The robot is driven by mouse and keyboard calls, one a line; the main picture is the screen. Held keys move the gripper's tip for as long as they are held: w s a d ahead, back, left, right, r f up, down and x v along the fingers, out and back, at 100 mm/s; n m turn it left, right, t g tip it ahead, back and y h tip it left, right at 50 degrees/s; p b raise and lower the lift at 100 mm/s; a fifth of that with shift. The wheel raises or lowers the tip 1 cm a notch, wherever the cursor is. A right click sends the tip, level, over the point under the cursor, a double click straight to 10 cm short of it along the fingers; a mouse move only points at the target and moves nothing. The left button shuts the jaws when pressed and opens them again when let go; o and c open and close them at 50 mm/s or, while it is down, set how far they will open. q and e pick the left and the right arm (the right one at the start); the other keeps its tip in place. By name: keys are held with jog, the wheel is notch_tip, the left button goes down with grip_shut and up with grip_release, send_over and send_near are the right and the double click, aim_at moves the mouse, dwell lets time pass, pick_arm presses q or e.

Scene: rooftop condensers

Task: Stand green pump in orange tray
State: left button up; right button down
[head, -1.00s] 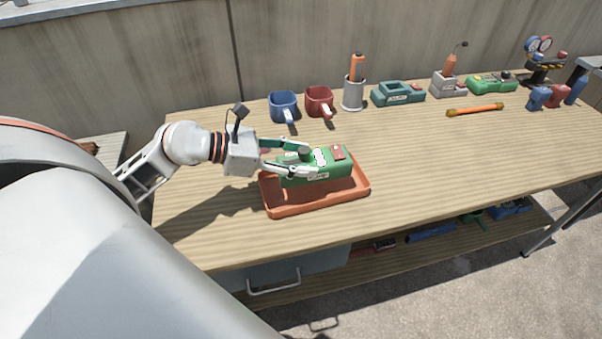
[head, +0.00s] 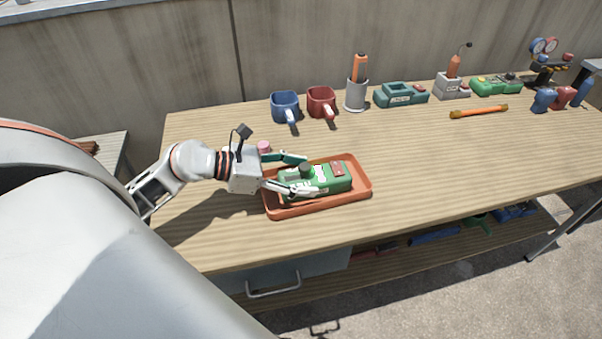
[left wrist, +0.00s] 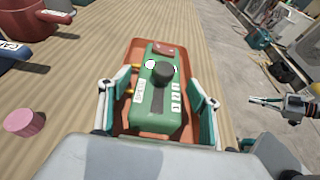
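The green pump (head: 318,181), with a dark knob and a red end block, sits upright inside the orange tray (head: 345,203) on the bench. The left wrist view shows the pump (left wrist: 152,118) and the tray's rim (left wrist: 138,50) around it. My left gripper (head: 300,174) is open, with one finger on each side of the pump. In the left wrist view gaps show between both fingers and the pump's sides. My right gripper (left wrist: 270,102) shows small at the right of the left wrist view; its finger opening is unclear.
A pink cylinder (head: 264,147) stands just behind the gripper. An orange bar (head: 479,111) lies farther right. The bench right of the tray is clear.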

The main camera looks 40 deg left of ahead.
pick_arm(q)
jog(key=shift+r, duration=0.15)
jog(key=shift+a+r, duration=0.1)
jog(key=shift+r, duration=0.05)
jog(key=v, duration=1.2)
jog(key=shift+p, duration=0.35)
jog(key=shift+s, duration=0.1)
